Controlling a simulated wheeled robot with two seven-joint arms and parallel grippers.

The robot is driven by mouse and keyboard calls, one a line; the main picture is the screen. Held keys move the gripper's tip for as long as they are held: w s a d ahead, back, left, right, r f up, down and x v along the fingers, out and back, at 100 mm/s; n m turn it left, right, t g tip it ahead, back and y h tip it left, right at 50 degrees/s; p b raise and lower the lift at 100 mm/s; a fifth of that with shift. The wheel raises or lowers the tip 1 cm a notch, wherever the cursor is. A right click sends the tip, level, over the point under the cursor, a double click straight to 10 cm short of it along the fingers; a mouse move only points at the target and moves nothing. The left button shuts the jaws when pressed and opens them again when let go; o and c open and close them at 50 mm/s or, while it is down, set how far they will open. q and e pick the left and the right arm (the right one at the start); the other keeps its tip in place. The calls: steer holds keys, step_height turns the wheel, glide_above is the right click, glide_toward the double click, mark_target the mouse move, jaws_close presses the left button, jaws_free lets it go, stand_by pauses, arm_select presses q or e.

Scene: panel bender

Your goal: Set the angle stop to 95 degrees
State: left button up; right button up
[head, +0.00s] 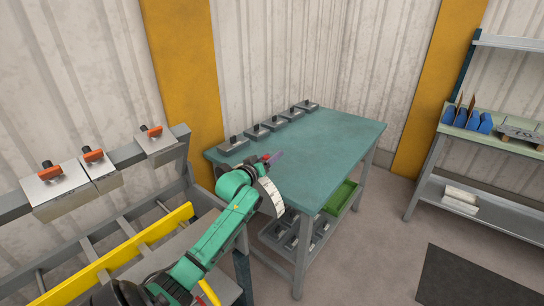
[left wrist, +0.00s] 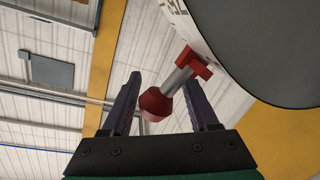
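The angle stop shows as a white curved scale (head: 270,197) beside the bender in the head view. Its red knob (left wrist: 155,104) sits on a grey shaft with a red block (left wrist: 194,62) at the dial's edge in the left wrist view. My left gripper (left wrist: 161,82) is open, with one dark purple finger on each side of the knob. I see a gap to the right finger; I cannot tell whether the left one touches. In the head view the left gripper (head: 275,157) is partly hidden by its wrist. The angle setting is not readable. My right gripper is not in view.
The bender's beam carries tool blocks with orange handles (head: 93,155), above a yellow bar (head: 120,257). A green-topped table (head: 325,150) behind my left gripper holds several clamp blocks (head: 257,131) along its back edge. A shelf bench (head: 468,132) stands right.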

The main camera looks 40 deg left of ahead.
arm_select(q)
steer(key=shift+a, duration=0.2)
steer(key=shift+d, duration=0.1)
steer(key=s+d+r+b, duration=0.1)
steer(key=s+d+b, duration=0.1)
steer(key=s, duration=1.2)
steer(key=shift+s+d+b, duration=0.15)
steer(key=shift+b, duration=0.3)
